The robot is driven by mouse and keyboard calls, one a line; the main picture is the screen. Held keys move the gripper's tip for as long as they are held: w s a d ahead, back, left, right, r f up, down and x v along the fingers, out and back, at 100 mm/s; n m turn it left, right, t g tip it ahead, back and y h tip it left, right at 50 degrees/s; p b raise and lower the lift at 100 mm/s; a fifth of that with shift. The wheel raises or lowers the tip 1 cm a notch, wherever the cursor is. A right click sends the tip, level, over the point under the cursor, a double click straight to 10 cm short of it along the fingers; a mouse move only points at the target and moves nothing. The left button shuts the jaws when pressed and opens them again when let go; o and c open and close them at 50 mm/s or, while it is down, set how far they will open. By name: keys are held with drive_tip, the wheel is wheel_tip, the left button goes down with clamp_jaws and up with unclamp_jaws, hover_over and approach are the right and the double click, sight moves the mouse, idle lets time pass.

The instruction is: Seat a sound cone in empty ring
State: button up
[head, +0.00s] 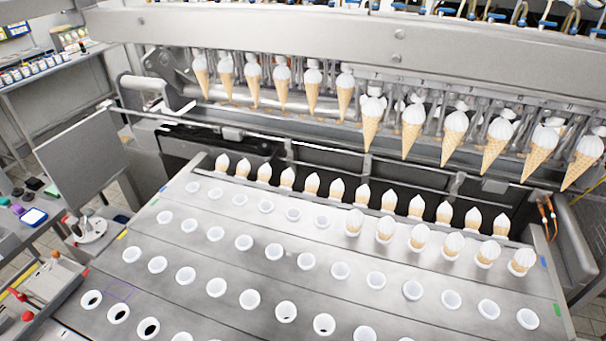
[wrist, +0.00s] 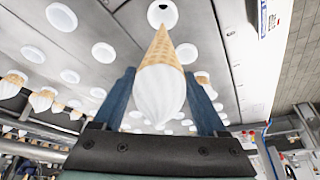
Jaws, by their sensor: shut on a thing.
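In the wrist view, my gripper (wrist: 160,76) is shut on a cone with a white top (wrist: 160,98). Its two blue fingers stand on either side of the white top. The wafer part points away from the gripper, its tip near a white ring with a dark hole (wrist: 162,15). The tip looks apart from that ring, but the gap is hard to judge. Neither my gripper nor the held cone can be made out in the head view. There, several front rings show dark holes, such as a ring at the left (head: 118,313) and a ring in the middle (head: 286,312).
Filled cones stand in the plate's back rows (head: 337,190). More cones hang from the machine's overhead rack (head: 411,130). Many white rings (head: 243,242) show no cone. A side table with red-knobbed levers (head: 28,316) stands at the left. A grey panel (head: 80,160) rises behind it.

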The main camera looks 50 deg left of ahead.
drive_tip(key=shift+f+b, duration=3.5)
drive_tip(key=shift+f, duration=0.4)
drive_tip(key=shift+f+b, duration=1.25)
drive_tip(key=shift+f, duration=0.75)
drive_tip(key=o, duration=0.8)
drive_tip(key=shift+o, duration=0.2)
drive_tip(key=b+v, duration=0.1)
drive_tip(key=v, duration=1.2)
